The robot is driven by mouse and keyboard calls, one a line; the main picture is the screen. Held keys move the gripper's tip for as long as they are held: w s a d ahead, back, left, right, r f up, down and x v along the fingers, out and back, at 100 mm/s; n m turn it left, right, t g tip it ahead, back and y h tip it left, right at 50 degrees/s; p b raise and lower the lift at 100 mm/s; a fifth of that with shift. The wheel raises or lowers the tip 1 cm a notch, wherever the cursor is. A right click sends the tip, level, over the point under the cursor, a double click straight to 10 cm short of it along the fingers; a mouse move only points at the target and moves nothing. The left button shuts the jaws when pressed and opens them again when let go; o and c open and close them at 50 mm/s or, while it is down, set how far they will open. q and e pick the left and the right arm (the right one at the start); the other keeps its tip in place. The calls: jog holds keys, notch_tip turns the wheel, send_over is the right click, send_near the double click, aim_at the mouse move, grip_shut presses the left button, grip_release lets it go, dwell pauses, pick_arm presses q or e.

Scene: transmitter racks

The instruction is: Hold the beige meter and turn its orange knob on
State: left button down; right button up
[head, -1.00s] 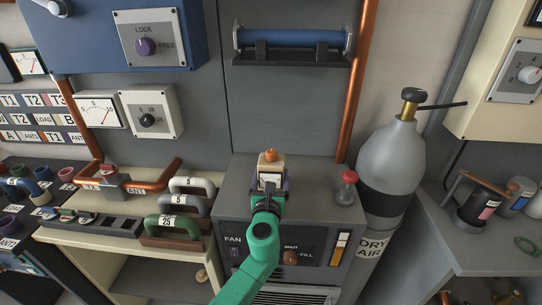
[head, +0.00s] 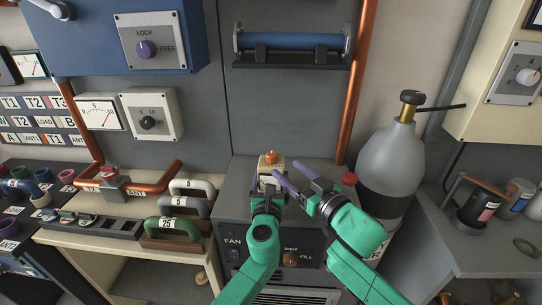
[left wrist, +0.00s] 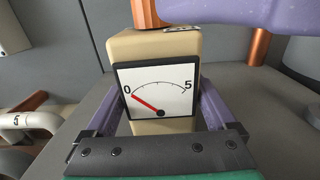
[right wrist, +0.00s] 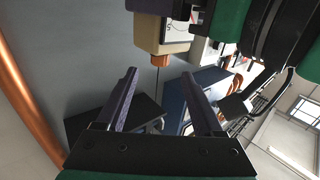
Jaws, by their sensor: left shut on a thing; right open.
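The beige meter (head: 270,167) is upright above the grey cabinet top in the head view, its orange knob (head: 271,155) on top. My left gripper (head: 267,186) is shut on its sides. In the left wrist view the meter's white dial (left wrist: 156,92) faces me, its red needle near 0. The orange knob (left wrist: 145,14) is cut off by the top edge there. My right gripper (head: 286,172) is open just right of the meter. In the right wrist view the knob (right wrist: 160,61) lies beyond the gap between the open fingertips (right wrist: 159,76), apart from both.
The grey cabinet (head: 237,190) has a red-topped fitting (head: 348,179) at right, partly behind my right arm. A grey gas cylinder (head: 388,160) and copper pipe (head: 355,90) stand to the right. Handled plugs (head: 178,229) sit on the left bench.

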aim_at(275, 159)
jog(key=x, duration=0.9)
jog(key=shift+a, duration=0.15)
